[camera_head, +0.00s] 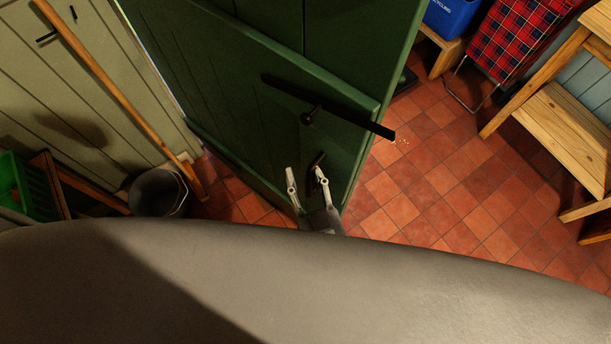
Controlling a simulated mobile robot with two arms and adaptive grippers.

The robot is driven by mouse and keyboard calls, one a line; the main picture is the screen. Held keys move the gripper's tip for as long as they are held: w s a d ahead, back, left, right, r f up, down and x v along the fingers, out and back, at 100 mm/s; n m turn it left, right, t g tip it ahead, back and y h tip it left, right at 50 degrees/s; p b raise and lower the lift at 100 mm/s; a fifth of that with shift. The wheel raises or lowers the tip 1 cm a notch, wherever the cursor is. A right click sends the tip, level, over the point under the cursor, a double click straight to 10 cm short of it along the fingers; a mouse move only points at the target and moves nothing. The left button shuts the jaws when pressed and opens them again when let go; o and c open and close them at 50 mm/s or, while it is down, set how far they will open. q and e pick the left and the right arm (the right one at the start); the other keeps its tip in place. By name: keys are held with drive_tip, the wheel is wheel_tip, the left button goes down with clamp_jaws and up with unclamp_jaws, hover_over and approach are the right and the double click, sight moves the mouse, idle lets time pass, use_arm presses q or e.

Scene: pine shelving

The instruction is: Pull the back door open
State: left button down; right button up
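The green back door (240,85) fills the upper middle of the head view. Its free edge stands over the tiled floor, and a pale strip shows along its left side. My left gripper is not in view.
A pine shelf unit (565,125), a tartan item (515,40) and a blue recycling box (452,15) stand at the right. At left are a dark bucket (158,193), a wooden pole (115,90) and a green crate (30,187).

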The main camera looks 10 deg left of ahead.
drive_tip(key=shift+w+a+r, duration=0.1)
drive_tip(key=shift+w+r, duration=0.05)
drive_tip(key=shift+r, duration=0.4)
drive_tip(key=v, duration=1.2)
drive_tip(key=shift+s+f, duration=0.2)
drive_tip(key=shift+f, duration=0.2)
